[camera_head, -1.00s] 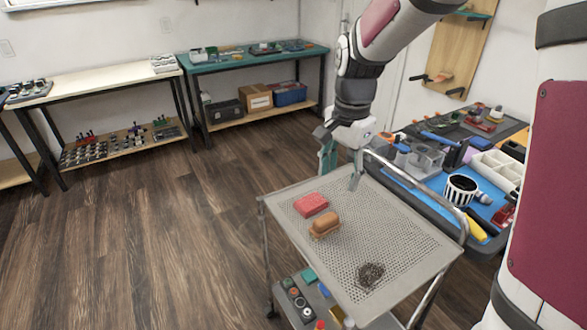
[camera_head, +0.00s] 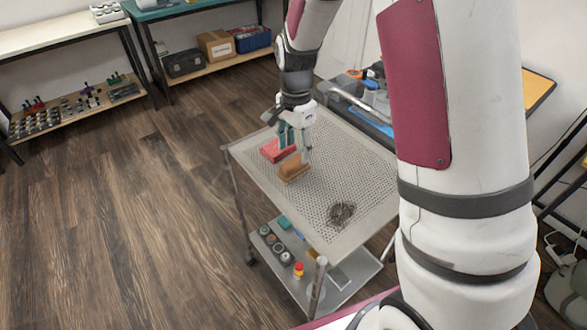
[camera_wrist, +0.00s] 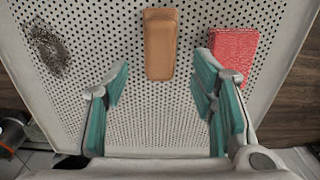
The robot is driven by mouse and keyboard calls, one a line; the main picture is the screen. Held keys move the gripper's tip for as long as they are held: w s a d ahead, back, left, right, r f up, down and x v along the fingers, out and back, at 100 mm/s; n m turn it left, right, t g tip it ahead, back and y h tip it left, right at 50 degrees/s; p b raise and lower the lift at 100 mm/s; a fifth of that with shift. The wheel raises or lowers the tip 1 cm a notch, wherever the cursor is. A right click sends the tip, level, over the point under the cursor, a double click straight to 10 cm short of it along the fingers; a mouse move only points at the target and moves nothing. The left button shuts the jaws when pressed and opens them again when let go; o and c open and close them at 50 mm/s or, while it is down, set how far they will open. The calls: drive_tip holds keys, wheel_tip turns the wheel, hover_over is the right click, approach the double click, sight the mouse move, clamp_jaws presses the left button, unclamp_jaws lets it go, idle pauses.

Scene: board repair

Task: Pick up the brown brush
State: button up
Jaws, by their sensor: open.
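The brown brush (camera_head: 293,168) lies on the perforated top of a metal cart (camera_head: 354,174). In the wrist view the brush (camera_wrist: 161,44) lies at the top middle, ahead of the gap between the fingers, its long side pointing away from me. My gripper (camera_head: 296,150) is open and empty, low over the cart and close to the brush. In the wrist view its teal fingers (camera_wrist: 163,88) are spread on either side of the brush's line. I cannot tell the exact height of the fingertips above the cart.
A red sponge (camera_wrist: 233,50) lies just right of the brush, near the right finger; it also shows in the head view (camera_head: 275,151). A dark wire scourer (camera_head: 341,213) lies apart on the cart. The cart has a raised rim. Small items sit on its lower shelf (camera_head: 343,279).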

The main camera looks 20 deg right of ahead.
sight(294, 161)
drive_tip(key=f, duration=0.5)
drive_tip(key=shift+s+a+b, duration=0.1)
drive_tip(key=shift+a+b, duration=0.2)
drive_tip(key=shift+b, duration=0.05)
drive_tip(key=shift+c, duration=0.6)
clamp_jaws()
